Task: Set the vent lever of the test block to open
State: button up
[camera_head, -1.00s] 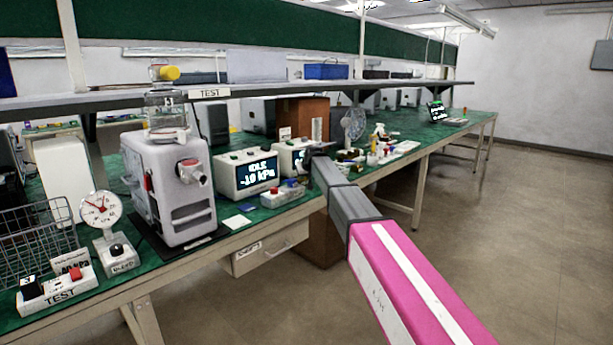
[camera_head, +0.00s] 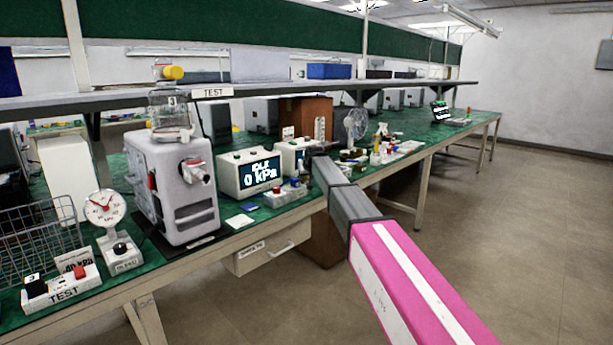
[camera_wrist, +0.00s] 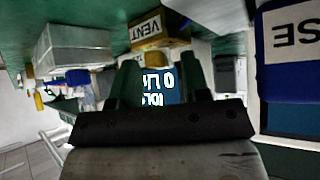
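A white block labelled TEST (camera_head: 62,290), with a black part and a red part on top, lies at the bench's front left in the head view. I cannot make out the lever's setting. A smaller block with a red knob (camera_head: 287,194) sits before a display (camera_head: 258,174) reading IDLE, 0 kPa. My gripper is hidden beyond my arm in the head view. In the wrist view my gripper (camera_wrist: 163,85) has two dark fingers apart, with no object seen between them; a display shows behind. A tan block labelled VENT (camera_wrist: 150,30) is just beyond the fingers.
A grey pump (camera_head: 176,180) with a glass jar and yellow cap stands on the bench. A dial gauge (camera_head: 104,208) and wire basket (camera_head: 38,245) are left of it. A shelf (camera_head: 270,89) runs above. The floor at right (camera_head: 520,235) is clear.

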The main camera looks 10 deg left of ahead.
jog(key=v, duration=1)
jog(key=shift+s+r, duration=0.25)
jog(key=shift+d, duration=0.1)
jog(key=s+d+f+m+g+h, duration=0.1)
jog(key=s+d+f+g, duration=0.1)
jog(key=s+d+f, duration=0.8)
jog(key=s+d+f+m+g+h, duration=0.1)
jog(key=s+d+f+g, duration=0.1)
jog(key=s+d+f, duration=0.75)
jog(key=s+d+f+g, duration=0.1)
jog(key=s+d+f, duration=0.2)
jog(key=s+f, duration=0.2)
jog(key=s+d+f+m+g, duration=0.1)
jog(key=s+d+f, duration=0.3)
jog(key=s, duration=0.5)
jog(key=s+d+f+m+g+h, duration=0.1)
jog(key=s+d+f+g, duration=0.1)
jog(key=s+d+f, duration=0.2)
jog(key=s+f, duration=0.3)
jog(key=s, duration=0.1)
